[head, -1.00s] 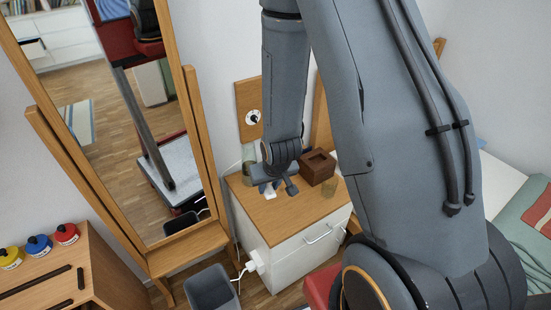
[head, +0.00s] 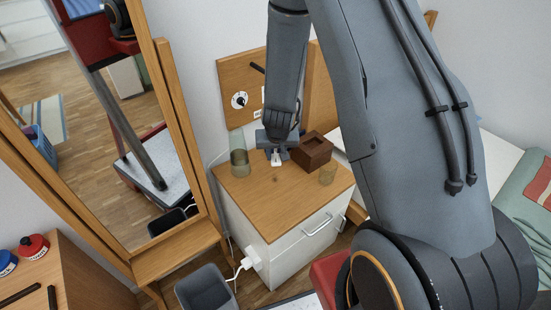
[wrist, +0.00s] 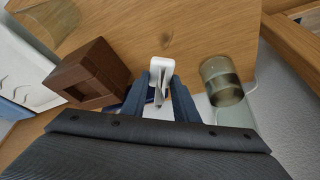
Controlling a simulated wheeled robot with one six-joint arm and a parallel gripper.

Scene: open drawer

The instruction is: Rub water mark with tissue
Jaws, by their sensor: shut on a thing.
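My gripper (head: 277,157) is shut on a white tissue (wrist: 160,69) at the back of the cabinet top. In the wrist view my two fingers (wrist: 160,88) sit on either side of the tissue, and it sticks out past their tips. The tissue also shows as a small white patch in the head view (head: 276,159). I cannot tell whether it touches the wood. A small dark spot, likely the water mark (head: 274,180), lies on the wooden top (head: 262,208), in front of my gripper and apart from the tissue.
A brown box with an opening (head: 312,150) stands just right of my gripper. A greenish glass (head: 239,163) stands to the left, and a small amber glass (head: 328,174) near the right edge. The front of the top is clear. A tall mirror (head: 120,120) stands left.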

